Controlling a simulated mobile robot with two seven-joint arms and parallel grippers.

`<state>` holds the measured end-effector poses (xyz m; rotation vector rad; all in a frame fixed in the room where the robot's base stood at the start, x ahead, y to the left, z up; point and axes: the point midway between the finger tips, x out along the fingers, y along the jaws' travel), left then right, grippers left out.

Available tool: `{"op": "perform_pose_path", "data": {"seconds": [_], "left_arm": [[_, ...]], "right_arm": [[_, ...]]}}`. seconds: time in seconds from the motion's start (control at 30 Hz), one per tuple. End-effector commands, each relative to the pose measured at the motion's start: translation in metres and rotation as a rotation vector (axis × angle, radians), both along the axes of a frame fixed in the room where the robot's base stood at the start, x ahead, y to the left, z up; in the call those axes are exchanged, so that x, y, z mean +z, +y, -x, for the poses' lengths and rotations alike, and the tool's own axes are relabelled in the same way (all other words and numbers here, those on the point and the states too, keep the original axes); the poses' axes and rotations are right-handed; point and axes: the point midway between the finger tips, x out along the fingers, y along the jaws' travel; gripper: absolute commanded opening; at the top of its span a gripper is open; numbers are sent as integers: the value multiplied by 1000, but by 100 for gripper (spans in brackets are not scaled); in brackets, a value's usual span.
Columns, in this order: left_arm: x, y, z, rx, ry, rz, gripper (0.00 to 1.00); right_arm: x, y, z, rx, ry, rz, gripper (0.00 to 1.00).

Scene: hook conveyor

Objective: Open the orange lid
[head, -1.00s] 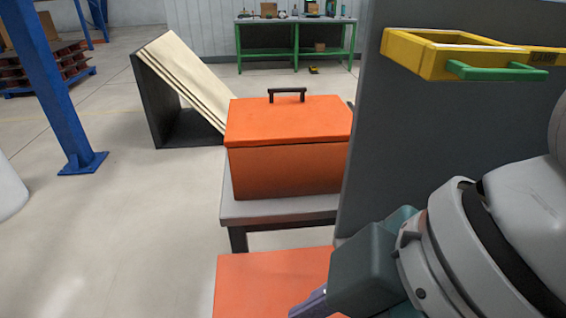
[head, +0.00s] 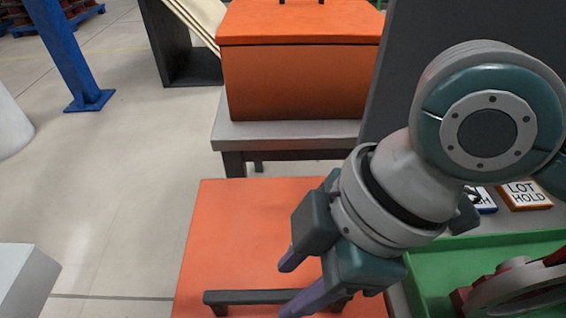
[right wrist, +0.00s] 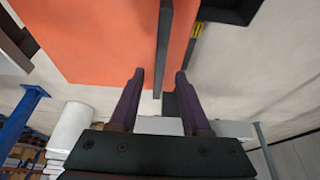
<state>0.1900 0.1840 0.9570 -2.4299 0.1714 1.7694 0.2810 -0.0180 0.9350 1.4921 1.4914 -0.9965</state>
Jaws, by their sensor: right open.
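A flat orange lid (head: 235,230) fills the lower middle of the head view, with a dark bar handle (head: 245,297) along its near side. My right gripper (head: 288,281) has its purple fingers apart at the right part of this handle, with nothing visibly clamped. In the right wrist view the lid (right wrist: 95,40) fills the upper left, and the handle (right wrist: 163,45) runs between the lines of the open fingers (right wrist: 160,72). Whether they touch it cannot be told. The lid looks closed, but what lies under it is hidden. My left gripper is out of view.
An orange lidded box (head: 295,80) stands on a grey table (head: 280,132) behind. A green tray (head: 430,265) and label signs (head: 525,195) are at right, near a dark grey panel (head: 390,80). A white block (head: 22,278) is at lower left.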

Motion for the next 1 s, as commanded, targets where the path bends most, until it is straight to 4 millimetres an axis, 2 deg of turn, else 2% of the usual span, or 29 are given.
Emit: {"op": "perform_pose_path", "data": {"seconds": [0.03, 0.2, 0.47, 0.87, 1.0], "left_arm": [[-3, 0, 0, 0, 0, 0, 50], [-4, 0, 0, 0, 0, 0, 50], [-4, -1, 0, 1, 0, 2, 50], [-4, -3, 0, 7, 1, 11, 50], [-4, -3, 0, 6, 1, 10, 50]], "right_arm": [[-7, 3, 0, 0, 2, 0, 48], [-18, 7, 0, -1, 1, 1, 48], [-18, 7, 0, -1, 0, 0, 48], [-18, 7, 0, -1, -1, 0, 2], [-18, 7, 0, -1, -1, 0, 0]]}}
